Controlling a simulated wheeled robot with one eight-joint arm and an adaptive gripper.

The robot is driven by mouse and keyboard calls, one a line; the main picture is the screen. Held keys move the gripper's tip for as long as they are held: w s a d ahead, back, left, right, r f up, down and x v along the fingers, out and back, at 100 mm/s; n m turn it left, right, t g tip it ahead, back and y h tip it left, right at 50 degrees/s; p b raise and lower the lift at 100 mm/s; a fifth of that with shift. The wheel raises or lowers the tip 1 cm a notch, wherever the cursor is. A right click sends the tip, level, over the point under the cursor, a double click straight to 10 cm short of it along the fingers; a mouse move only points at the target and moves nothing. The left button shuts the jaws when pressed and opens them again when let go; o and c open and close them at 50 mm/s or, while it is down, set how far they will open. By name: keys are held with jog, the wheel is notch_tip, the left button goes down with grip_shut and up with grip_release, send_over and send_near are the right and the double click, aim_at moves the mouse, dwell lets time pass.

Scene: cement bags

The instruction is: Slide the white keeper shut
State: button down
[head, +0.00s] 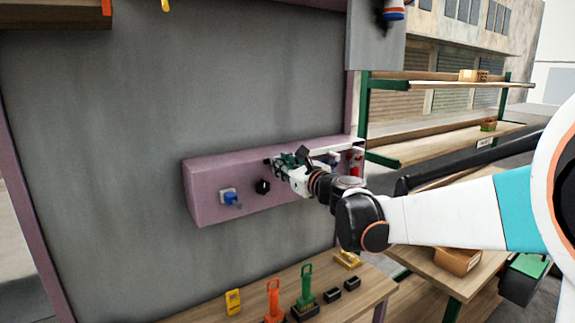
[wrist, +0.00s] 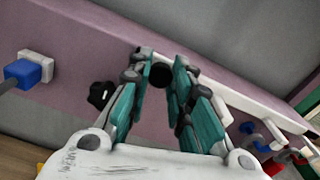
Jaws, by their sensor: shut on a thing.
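The white keeper (wrist: 250,103) is a long white bar along the upper edge of the mauve box in the wrist view. It also shows in the head view (head: 335,149), running right from my gripper. My gripper (head: 277,163) is at the box front, at the bar's left end. In the wrist view my gripper (wrist: 160,68) has its teal fingers on either side of a dark round knob (wrist: 160,75) by that end. The fingers are shut on the keeper, with a gap between them nearer the palm. They hide part of the bar, and the exact contact is unclear.
The mauve box (head: 208,178) is on a grey panel. It carries a blue plug (head: 232,198), a black knob (head: 263,186) and red and blue parts (wrist: 268,138) at right. Below, a wooden bench (head: 340,291) holds a green-handled tool (head: 306,284) and an orange one (head: 273,300).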

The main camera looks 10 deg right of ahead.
jog(key=c, duration=1.6)
grip_release()
jog(key=shift+s+a, duration=0.1)
jog(key=shift+a, duration=0.05)
jog(key=shift+o, duration=0.9)
jog(key=shift+a, duration=0.1)
jog(key=shift+s, duration=0.1)
jog(key=v, duration=1.1)
jog(key=shift+s+d, duration=0.2)
jog(key=shift+s, duration=0.15)
jog(key=shift+f, duration=0.1)
